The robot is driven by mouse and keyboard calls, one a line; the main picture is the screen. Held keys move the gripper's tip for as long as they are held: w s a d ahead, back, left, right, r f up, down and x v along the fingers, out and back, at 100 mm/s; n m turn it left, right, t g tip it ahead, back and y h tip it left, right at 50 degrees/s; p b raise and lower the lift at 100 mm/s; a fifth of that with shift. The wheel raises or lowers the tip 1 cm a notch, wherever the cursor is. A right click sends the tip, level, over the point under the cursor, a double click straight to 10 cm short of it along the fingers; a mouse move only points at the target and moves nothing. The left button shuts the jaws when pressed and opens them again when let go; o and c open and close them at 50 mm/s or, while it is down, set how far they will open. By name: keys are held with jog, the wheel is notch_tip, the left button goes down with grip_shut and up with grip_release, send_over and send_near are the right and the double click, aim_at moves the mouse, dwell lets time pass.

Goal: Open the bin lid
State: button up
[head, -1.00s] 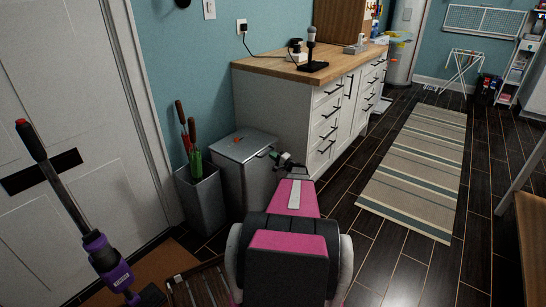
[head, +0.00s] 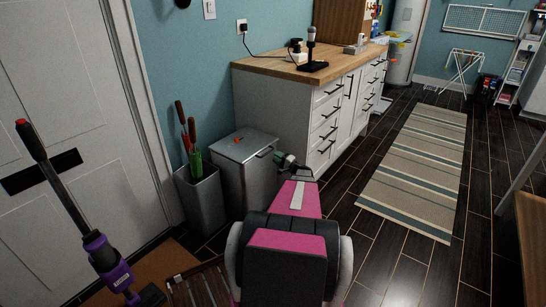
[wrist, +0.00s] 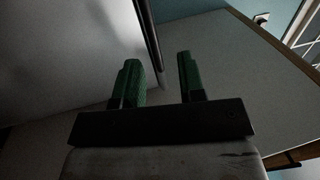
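The bin (head: 247,180) is a grey metal box against the blue wall, left of the white drawer cabinet. Its flat lid (head: 243,147) lies level and shut on top, with a small red and dark item on it. My gripper (head: 284,158) is just right of the bin, near the lid's front right edge. The wrist view shows its two green fingers (wrist: 159,75) spread apart with nothing clamped between them. A dark edge strip (wrist: 149,40) runs down beside a grey panel into the space between the fingers. Whether the fingers touch it cannot be told.
An open grey container (head: 198,197) with red and green handled tools stands left of the bin. The drawer cabinet (head: 285,105) is close behind my gripper. A purple vacuum (head: 105,260) leans at the door. A striped rug (head: 415,165) and clear floor lie right.

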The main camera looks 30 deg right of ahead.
jog(key=v, duration=1.1)
jog(key=shift+d+r, duration=0.25)
jog(key=shift+d, duration=0.1)
jog(key=shift+s, duration=0.1)
